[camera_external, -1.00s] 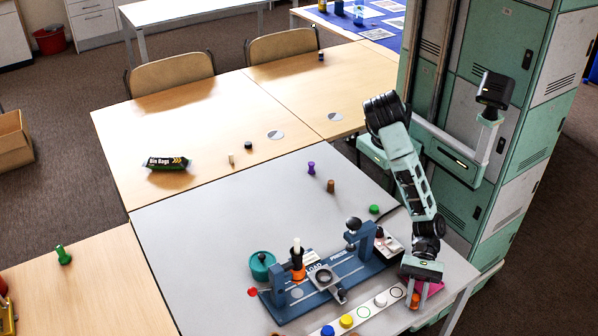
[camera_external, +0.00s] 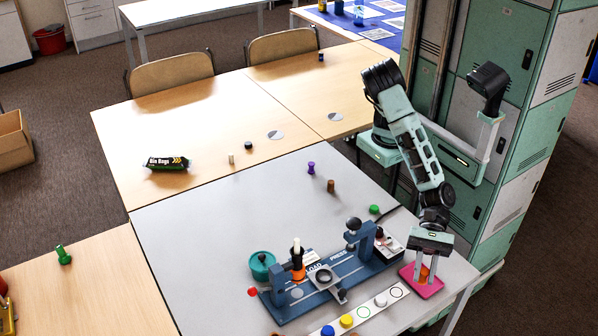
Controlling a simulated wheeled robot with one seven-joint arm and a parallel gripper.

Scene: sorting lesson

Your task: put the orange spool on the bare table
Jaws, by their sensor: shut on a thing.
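The orange spool (camera_external: 424,274) is between the two fingers of my gripper (camera_external: 425,279), near the right front corner of the grey table (camera_external: 205,237). My gripper points down and is shut on the spool. The spool and fingers are over the pink tray (camera_external: 408,273); I cannot tell whether the spool's underside is clear of it. The fingers partly hide the spool.
A blue press fixture (camera_external: 335,278) and a white strip with coloured discs (camera_external: 363,312) lie left of my gripper. A green disc (camera_external: 374,209), brown peg (camera_external: 331,186) and purple spool (camera_external: 311,168) stand farther back. The grey table's left part is clear.

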